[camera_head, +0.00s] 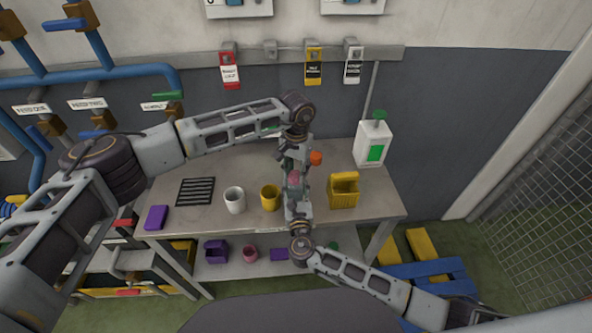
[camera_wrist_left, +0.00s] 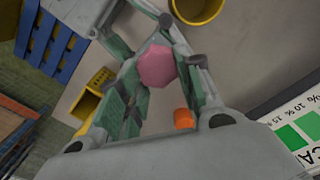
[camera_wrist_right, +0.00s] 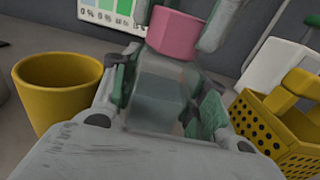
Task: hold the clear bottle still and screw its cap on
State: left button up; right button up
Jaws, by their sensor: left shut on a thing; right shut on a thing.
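The clear bottle (camera_wrist_right: 160,95) stands between the fingers of my right gripper (camera_wrist_right: 162,108), which is shut on it. The pink cap (camera_wrist_right: 173,33) is directly over the bottle's top; I cannot tell how far it is threaded. In the head view the cap (camera_head: 294,177) shows between the two grippers, my left (camera_head: 294,168) above and my right (camera_head: 295,198) nearer; the bottle is mostly hidden there.
A yellow mug (camera_head: 270,199) and white mug (camera_head: 234,201) stand left of the grippers. A yellow basket (camera_head: 343,194) stands close on the right, an orange item (camera_head: 315,158) just behind. A white container (camera_head: 374,145) is at the back right. The table's front right is clear.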

pick_arm(q)
jog(key=o, duration=1.1)
jog(key=shift+o, duration=0.6)
jog(key=shift+r, duration=0.15)
jog(key=shift+r, duration=1.85)
jog(key=shift+n, duration=0.3)
jog(key=shift+a+n, duration=0.15)
jog(key=shift+n, duration=1.2)
jog(key=shift+a+n, duration=0.1)
jog(key=shift+n, duration=1.25)
